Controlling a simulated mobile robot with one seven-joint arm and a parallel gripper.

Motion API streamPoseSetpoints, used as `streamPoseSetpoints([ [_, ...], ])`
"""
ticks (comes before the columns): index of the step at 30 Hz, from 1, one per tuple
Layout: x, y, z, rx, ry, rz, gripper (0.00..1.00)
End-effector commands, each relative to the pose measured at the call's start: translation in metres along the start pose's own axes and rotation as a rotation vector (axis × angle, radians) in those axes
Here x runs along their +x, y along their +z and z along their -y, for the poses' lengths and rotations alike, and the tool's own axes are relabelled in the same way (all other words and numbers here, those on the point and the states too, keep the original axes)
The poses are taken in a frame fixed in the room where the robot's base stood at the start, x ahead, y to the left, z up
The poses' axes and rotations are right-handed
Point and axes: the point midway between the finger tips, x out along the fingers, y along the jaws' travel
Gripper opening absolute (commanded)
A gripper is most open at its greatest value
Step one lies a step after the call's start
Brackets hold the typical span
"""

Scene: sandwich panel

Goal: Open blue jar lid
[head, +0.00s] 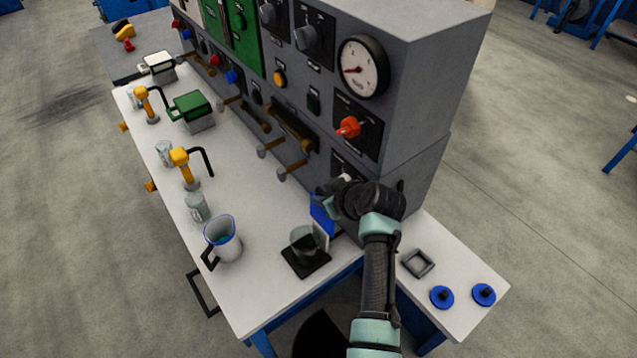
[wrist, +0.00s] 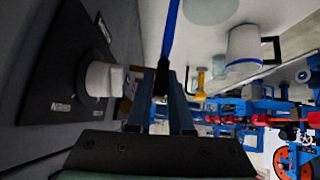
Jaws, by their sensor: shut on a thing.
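The blue jar lid (head: 322,214) shows in the head view as a blue panel standing steeply tilted beside my gripper. A narrow pale side of the jar body (head: 322,239) shows below it; the rest is hidden behind my arm. In the wrist view the lid appears edge-on as a thin blue strip (wrist: 172,30). My gripper (wrist: 163,78) is shut at the dark end of this strip, which looks like the lid's handle. In the head view my wrist covers the fingertips.
The panel wall, with a pale knob (wrist: 100,79), stands close beside my gripper. A glass on a black base (head: 305,250) and a blue-rimmed pitcher (head: 222,238) stand to the left. Two blue discs (head: 441,297) and a square frame (head: 418,263) lie right of my arm.

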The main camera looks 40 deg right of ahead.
Motion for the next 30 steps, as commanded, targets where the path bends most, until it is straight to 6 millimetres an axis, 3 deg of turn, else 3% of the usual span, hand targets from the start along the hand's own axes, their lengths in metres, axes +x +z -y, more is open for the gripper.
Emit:
streamPoseSetpoints([
  [12,-0.0019,0.0013,-0.0077,-0.002,0.019,0.000,0.00],
  [13,-0.0019,0.0014,-0.0077,-0.002,0.019,0.000,0.23],
  [17,-0.0015,0.0011,-0.0063,-0.001,0.015,0.001,0.45],
  [30,-0.0081,0.0005,-0.0038,-0.001,0.009,0.000,0.45],
])
